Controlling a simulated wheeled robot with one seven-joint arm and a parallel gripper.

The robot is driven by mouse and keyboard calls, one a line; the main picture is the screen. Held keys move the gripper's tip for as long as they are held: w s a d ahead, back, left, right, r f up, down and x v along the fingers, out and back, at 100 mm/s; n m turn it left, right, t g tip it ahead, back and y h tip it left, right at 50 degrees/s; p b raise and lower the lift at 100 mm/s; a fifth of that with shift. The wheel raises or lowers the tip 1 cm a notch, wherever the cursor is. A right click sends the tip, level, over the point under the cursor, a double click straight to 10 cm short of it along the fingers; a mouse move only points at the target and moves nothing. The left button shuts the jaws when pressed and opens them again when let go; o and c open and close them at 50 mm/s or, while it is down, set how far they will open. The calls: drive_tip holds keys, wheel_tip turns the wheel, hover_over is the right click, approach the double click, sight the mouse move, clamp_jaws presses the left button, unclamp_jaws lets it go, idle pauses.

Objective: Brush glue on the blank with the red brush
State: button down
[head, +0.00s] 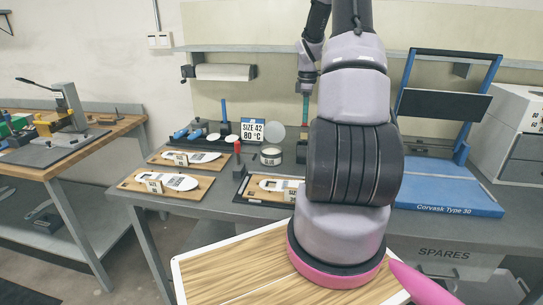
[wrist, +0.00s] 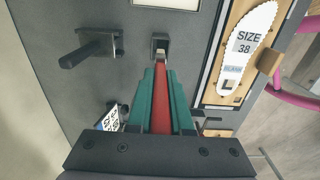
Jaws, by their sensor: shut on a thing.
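My gripper (wrist: 160,75) is shut on the red brush (wrist: 161,105), whose red handle lies between the green fingers in the wrist view. The brush's far end points at a small dark holder (wrist: 160,42) on the grey bench; I cannot tell whether it touches it. In the head view my gripper (head: 305,112) is over the back of the bench. The white blank (wrist: 245,45), marked SIZE 38 and BLANK, lies on a wooden board to the right in the wrist view. In the head view a white sole (head: 272,184) shows on a dark-edged board, partly hidden by my arm.
Two more wooden boards (head: 143,188) with white soles lie to the left. A small round pot (head: 271,155) and a SIZE 42 sign (head: 252,130) stand behind. A blue press (head: 440,190) is at the right. A dark post (wrist: 95,45) stands left of the gripper in the wrist view.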

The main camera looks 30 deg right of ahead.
drive_tip(key=shift+a, duration=0.1)
drive_tip(key=w+a, duration=0.6)
drive_tip(key=a, duration=0.5)
drive_tip(key=shift+f, duration=2.7)
drive_tip(key=shift+s+f, duration=0.1)
drive_tip(key=shift+f, duration=0.5)
wheel_tip(320, 180, up, 7)
idle(0.4)
idle(0.6)
